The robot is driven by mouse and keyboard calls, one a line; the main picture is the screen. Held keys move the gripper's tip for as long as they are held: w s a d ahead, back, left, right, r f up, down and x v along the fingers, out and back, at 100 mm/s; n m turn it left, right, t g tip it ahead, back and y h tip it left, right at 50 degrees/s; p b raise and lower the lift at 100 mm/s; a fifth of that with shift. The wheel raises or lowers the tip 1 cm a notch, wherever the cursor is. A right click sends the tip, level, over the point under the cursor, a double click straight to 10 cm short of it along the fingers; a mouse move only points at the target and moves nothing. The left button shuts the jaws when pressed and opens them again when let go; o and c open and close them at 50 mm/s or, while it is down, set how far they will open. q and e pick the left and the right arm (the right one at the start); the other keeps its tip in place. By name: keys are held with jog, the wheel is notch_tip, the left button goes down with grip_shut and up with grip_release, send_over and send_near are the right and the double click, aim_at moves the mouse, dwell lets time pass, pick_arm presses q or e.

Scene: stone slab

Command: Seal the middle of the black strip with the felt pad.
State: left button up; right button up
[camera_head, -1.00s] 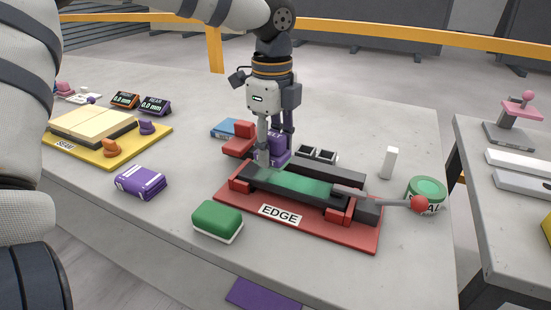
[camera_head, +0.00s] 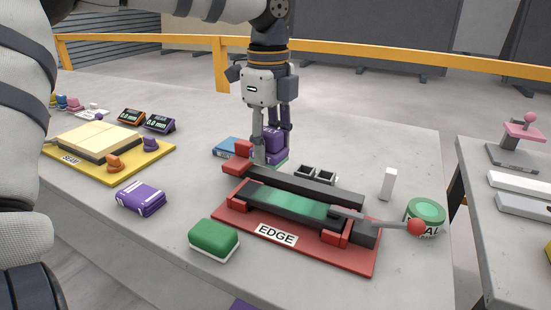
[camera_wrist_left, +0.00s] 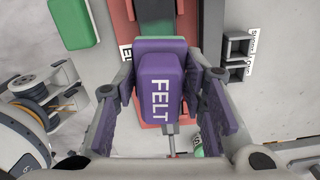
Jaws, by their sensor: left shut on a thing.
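The felt pad is a purple block marked FELT with a green underside (camera_wrist_left: 160,82); it also shows in the head view (camera_head: 274,139). My left gripper (camera_head: 270,148) is shut on it and holds it behind the left part of the red EDGE fixture (camera_head: 232,219); its exact height is unclear. The black strip (camera_head: 290,200) lies in this fixture, with a glossy green band along its middle. Red clamps hold it near its ends. In the left wrist view the pad hides much of the fixture (camera_wrist_left: 122,22).
A green-and-white block (camera_head: 214,239) lies in front of the fixture. A lever with a red ball (camera_head: 417,227) juts right, by a green SEAL tin (camera_head: 426,210). Black open cells (camera_head: 316,174) stand behind. A purple pack (camera_head: 140,199) and yellow SEAM board (camera_head: 165,163) are left.

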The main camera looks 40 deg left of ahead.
dwell(0.3)
pick_arm(q)
send_over(270, 195)
jog(key=shift+f, duration=3.05)
jog(key=shift+f, duration=1)
jog(key=shift+d, duration=0.15)
